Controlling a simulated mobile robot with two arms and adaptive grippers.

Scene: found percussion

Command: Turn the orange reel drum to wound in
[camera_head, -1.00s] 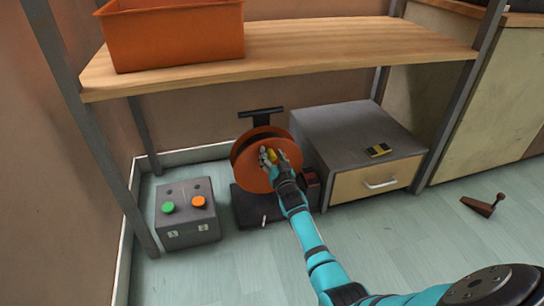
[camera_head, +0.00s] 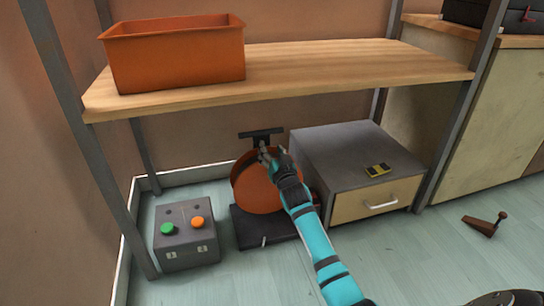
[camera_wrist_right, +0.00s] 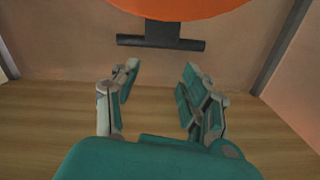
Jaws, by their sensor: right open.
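The orange reel drum (camera_head: 256,190) stands on a dark base plate (camera_head: 250,228) on the floor under the shelf. The drum's edge (camera_wrist_right: 185,8) and the black bar (camera_wrist_right: 160,42) show beyond the fingertips there. My left gripper is out of view.
A grey box (camera_head: 187,238) with green and orange buttons stands left of the drum. A grey drawer cabinet (camera_head: 340,150) is close on the right. The wooden shelf (camera_head: 320,65) above bears an orange bin (camera_head: 178,60). A brown wedge (camera_head: 482,225) lies on the open floor at right.

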